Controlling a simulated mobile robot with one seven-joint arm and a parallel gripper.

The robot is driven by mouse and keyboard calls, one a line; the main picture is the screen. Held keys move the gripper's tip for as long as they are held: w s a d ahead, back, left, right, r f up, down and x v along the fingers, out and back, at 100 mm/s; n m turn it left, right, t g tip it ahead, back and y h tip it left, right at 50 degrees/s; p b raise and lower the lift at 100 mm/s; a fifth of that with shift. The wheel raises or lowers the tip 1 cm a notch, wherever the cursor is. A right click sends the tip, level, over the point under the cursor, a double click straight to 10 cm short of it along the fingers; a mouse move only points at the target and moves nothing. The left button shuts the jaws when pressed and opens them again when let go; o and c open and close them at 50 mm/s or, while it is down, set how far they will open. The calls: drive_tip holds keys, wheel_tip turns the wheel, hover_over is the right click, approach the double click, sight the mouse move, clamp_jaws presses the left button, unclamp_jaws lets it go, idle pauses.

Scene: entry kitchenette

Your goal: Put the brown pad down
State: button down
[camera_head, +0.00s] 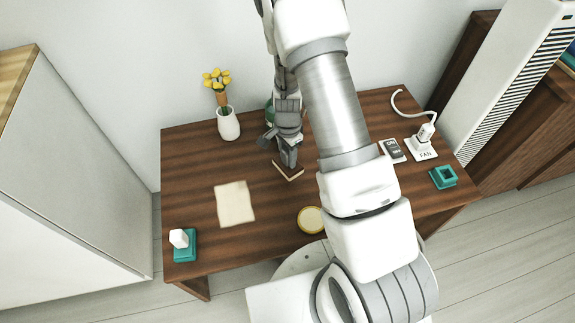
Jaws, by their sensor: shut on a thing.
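The brown pad (289,173) is a small, thin, flat piece with a pale edge. It shows at the tips of my gripper (289,160), over the middle of the dark wooden table (270,205). My gripper points down and is shut on the pad. The pad is at or just above the tabletop; I cannot tell whether it touches. The fingers cover part of its far side. A cream square mat (235,203) lies flat on the table to the left of the pad.
A white vase (228,124) with yellow flowers stands at the back left. A teal base (181,252) holds a white block at the front left. A yellow-rimmed disc (311,220) lies near the front. A FAN plate (422,149), a switch (392,151) and a teal square holder (443,177) are at right.

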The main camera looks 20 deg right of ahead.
sight(287, 165)
drive_tip(key=shift+f+b, duration=0.9)
drive_tip(key=shift+f, duration=1.1)
drive_tip(key=shift+f, duration=0.15)
drive_tip(key=shift+c, duration=2.2)
unclamp_jaws()
